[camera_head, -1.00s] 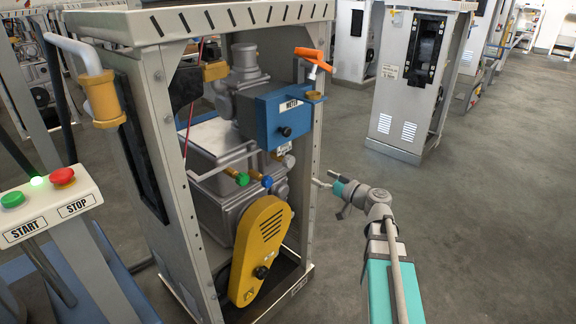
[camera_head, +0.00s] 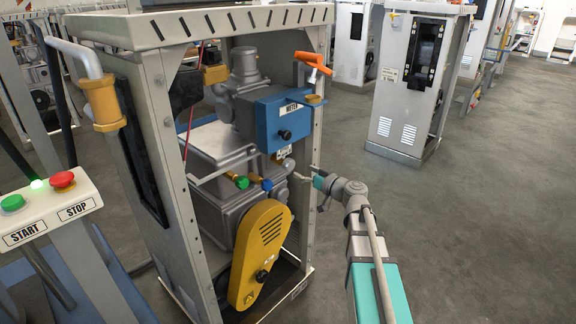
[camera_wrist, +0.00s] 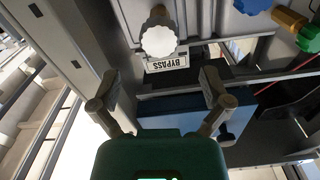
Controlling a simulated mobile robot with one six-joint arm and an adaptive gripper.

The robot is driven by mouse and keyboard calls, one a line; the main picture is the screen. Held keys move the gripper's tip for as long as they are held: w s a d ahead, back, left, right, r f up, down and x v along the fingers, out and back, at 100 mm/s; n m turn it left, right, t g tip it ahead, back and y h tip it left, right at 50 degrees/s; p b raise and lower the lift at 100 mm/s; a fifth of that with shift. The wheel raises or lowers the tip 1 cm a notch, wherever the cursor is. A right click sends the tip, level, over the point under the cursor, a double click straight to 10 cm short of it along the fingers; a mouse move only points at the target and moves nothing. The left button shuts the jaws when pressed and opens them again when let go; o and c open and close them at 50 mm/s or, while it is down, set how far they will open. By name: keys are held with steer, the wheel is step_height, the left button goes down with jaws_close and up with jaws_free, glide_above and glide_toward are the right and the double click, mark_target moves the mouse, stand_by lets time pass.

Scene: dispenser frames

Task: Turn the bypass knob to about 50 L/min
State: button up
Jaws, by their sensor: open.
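The bypass knob (camera_wrist: 158,41) is a round, light grey, scalloped knob on a brass stem, at the upper middle of the wrist view. A BYPASS label (camera_wrist: 168,64) sits beside it. In the head view a small grey knob (camera_head: 288,163) shows below the blue METER box (camera_head: 283,120). My gripper (camera_wrist: 159,86) is open and empty, its two fingers spread wide, with the knob beyond the gap between them and not touched. In the head view my gripper (camera_head: 300,176) is at the right front post of the dispenser frame. The knob's setting cannot be read.
Green (camera_head: 242,182) and blue (camera_head: 267,185) knobs are close to the left. An orange nozzle (camera_head: 312,62) hangs above. The dispenser's post (camera_head: 306,215) stands close by the gripper. A yellow belt cover (camera_head: 262,250) is below. Floor at the right is clear.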

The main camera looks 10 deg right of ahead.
mark_target(291, 166)
steer(key=shift+x, duration=3.35)
steer(key=c, duration=1.1)
steer(key=shift+a, duration=0.25)
steer(key=shift+c, duration=0.4)
steer(key=shift+d, duration=0.15)
steer(key=shift+m, duration=0.3)
